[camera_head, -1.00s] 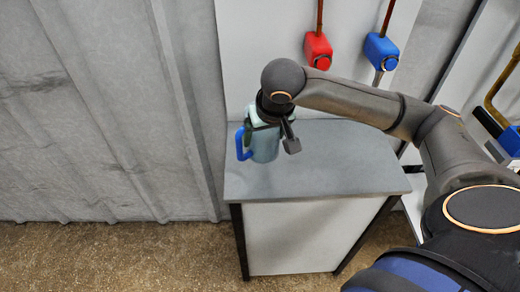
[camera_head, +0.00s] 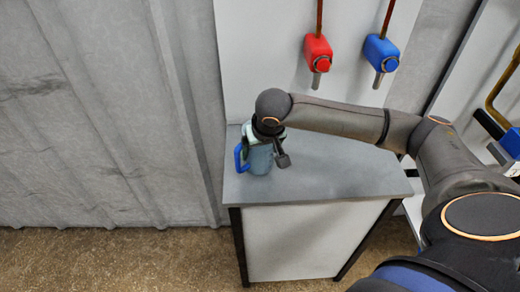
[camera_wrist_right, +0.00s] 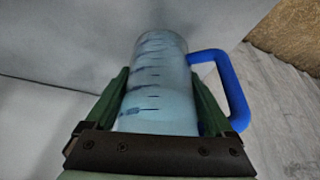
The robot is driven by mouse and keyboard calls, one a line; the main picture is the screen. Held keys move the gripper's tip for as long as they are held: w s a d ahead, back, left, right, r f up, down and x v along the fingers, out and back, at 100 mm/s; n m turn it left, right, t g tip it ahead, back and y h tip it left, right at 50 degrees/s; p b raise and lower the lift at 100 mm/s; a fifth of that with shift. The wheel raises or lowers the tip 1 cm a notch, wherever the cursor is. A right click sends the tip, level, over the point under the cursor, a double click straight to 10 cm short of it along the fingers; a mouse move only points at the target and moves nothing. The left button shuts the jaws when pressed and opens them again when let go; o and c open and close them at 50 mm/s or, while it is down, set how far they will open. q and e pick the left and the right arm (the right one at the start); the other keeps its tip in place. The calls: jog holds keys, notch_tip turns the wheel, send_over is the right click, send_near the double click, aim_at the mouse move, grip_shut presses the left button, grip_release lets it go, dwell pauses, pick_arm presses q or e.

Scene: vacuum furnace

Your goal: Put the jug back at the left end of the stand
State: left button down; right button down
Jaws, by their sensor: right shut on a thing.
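The jug (camera_head: 260,160) is a translucent light-blue measuring jug with dark graduation marks and a blue handle on its left side. It is at the left end of the grey-topped stand (camera_head: 335,172). My right gripper (camera_head: 265,140) is above and around it, shut on its body. In the right wrist view the jug (camera_wrist_right: 158,85) is between the two green fingers (camera_wrist_right: 160,108), with its handle to the right. The jug looks upright; I cannot tell whether its base touches the top. My left gripper is not in view.
A red valve box (camera_head: 318,52) and a blue one (camera_head: 381,52) are on the pale panel behind the stand. A corrugated grey wall (camera_head: 100,110) is at the left. The middle and right of the stand top are clear.

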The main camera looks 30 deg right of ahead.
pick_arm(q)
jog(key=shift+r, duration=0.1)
pick_arm(e)
jog(key=shift+f, duration=0.1)
jog(key=shift+c, duration=0.2)
grip_release()
jog(key=shift+o, duration=0.2)
pick_arm(q)
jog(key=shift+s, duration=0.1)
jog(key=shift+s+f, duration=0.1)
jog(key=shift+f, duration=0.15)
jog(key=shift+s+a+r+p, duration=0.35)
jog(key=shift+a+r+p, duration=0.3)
jog(key=shift+p, duration=0.4)
pick_arm(e)
jog(key=v, duration=1.2)
